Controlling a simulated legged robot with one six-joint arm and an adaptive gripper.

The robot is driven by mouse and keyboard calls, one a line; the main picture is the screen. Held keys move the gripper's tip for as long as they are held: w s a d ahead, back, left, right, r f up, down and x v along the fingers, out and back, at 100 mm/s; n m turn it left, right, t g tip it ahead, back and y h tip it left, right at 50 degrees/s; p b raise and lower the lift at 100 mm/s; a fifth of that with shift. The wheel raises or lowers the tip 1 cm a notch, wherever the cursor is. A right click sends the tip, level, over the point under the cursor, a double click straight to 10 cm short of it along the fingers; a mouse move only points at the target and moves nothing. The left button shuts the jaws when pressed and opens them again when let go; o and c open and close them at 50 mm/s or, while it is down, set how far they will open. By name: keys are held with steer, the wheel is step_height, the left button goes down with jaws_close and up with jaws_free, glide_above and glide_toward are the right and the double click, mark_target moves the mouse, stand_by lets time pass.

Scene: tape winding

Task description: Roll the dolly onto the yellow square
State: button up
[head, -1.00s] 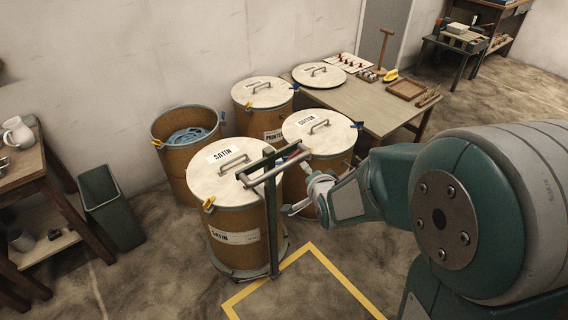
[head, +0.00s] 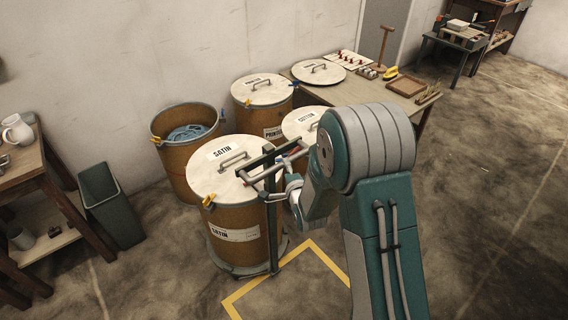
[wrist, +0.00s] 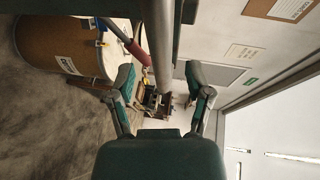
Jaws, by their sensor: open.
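The dolly is a low round base (head: 229,268) with an upright post (head: 274,235) and a handle on top. A brown drum with a pale lid, labelled SATIN (head: 232,213), stands on it. The yellow square (head: 313,247) is a floor outline just right of the dolly, partly hidden by my arm. The dolly's base is beside the outline, at its upper left edge. My gripper (head: 284,192) is at the handle's right side. In the wrist view, its two open fingers (wrist: 160,78) lie either side of a grey bar (wrist: 159,40), seemingly the handle; contact is unclear.
An open drum (head: 184,140) stands behind left, and lidded drums (head: 262,93) stand behind right, close to the dolly. A work table (head: 408,107) is at the back right. A dark bin (head: 108,205) and a wooden bench (head: 28,170) are at left. The right floor is clear.

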steer(key=shift+x, duration=1.9)
jaws_close()
steer(key=shift+s+d+f, duration=0.1)
steer(key=shift+s+f, duration=0.05)
